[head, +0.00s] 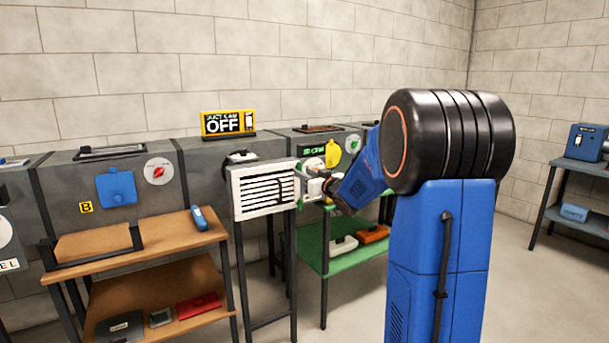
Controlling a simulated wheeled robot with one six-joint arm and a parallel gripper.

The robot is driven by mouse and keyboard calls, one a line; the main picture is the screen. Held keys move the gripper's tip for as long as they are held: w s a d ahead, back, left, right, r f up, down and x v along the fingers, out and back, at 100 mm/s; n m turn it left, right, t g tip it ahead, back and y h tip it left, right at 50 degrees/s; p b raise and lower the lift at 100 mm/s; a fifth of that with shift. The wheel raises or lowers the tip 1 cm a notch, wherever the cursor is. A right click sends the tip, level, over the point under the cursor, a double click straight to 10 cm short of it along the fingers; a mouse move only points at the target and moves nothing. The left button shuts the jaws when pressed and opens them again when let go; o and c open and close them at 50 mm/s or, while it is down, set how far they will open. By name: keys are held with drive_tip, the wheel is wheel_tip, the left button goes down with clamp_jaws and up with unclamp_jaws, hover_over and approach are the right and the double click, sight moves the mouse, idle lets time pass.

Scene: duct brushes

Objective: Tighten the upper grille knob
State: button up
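A white-framed grille (264,192) with dark slats stands in front of the grey duct on a black-legged stand. My gripper (303,181) is at the grille's upper right edge, at the end of my blue arm. The upper grille knob cannot be made out; my gripper covers that part of the frame. The fingertips are too small and overlapped to tell whether they are open, shut or touching the grille.
A sign reading OFF (228,123) stands on the duct. A brown shelf unit (150,243) with a blue object (199,218) is at the left. A green shelf (345,257) holds white and orange items behind the stand. Another bench (575,222) is at the far right.

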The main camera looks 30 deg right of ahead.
drive_tip(key=s, duration=1.6)
drive_tip(key=shift+s+d, duration=0.2)
drive_tip(key=shift+d, duration=0.05)
drive_tip(key=shift+a, duration=0.1)
drive_tip(key=s+a+f+g, duration=0.4)
drive_tip(key=s+a, duration=0.3)
drive_tip(key=s, duration=0.4)
drive_tip(key=s+a+f+g, duration=0.4)
drive_tip(key=s+a+f, duration=0.2)
drive_tip(key=s, duration=0.5)
drive_tip(key=s+a+f+m+g, duration=0.1)
drive_tip(key=s+a+f+g, duration=0.4)
drive_tip(key=s+a, duration=0.4)
drive_tip(key=s+f, duration=0.1)
drive_tip(key=s, duration=0.1)
drive_tip(key=shift+s+a+h, duration=0.3)
drive_tip(key=shift+s+a, duration=0.05)
drive_tip(key=shift+a, duration=0.05)
